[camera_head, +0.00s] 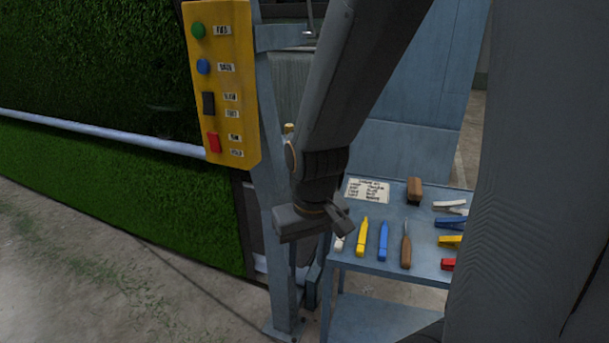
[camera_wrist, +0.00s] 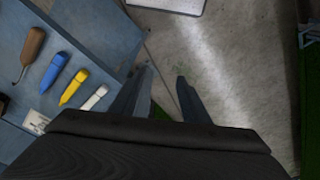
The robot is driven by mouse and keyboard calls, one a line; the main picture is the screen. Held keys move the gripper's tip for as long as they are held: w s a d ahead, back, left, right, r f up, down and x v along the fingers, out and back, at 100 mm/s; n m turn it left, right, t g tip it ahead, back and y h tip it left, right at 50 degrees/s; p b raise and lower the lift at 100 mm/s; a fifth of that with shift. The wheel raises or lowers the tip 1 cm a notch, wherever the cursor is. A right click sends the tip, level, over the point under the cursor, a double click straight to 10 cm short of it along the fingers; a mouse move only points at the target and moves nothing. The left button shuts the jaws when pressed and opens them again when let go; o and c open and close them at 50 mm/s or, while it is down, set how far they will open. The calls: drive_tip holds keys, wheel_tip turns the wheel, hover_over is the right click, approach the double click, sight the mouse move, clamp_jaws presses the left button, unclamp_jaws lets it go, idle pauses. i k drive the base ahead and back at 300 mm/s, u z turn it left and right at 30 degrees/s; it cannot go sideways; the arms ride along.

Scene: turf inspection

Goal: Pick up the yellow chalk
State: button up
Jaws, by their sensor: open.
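The yellow chalk (camera_head: 362,238) is a slim yellow stick on the blue-grey table (camera_head: 395,268), between a white chalk (camera_head: 340,240) and a blue chalk (camera_head: 383,241). It also shows in the wrist view (camera_wrist: 74,87), left of my fingers. My gripper (camera_wrist: 162,88) is open and empty, with its fingers over the floor beside the table edge. In the head view my gripper (camera_head: 343,222) hangs at the table's left end, near the white chalk and partly covering it.
A brown-handled pointed tool (camera_head: 405,250) lies right of the blue chalk. A brush (camera_head: 414,190), a paper list (camera_head: 367,190) and several coloured clips (camera_head: 451,223) are also on the table. A yellow button panel (camera_head: 225,85) on a post stands left of my arm.

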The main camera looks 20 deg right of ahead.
sight(360, 242)
drive_tip(key=z, duration=3.2)
drive_tip(key=k, duration=0.8)
drive_tip(key=u, duration=1.7)
drive_tip(key=i, duration=0.5)
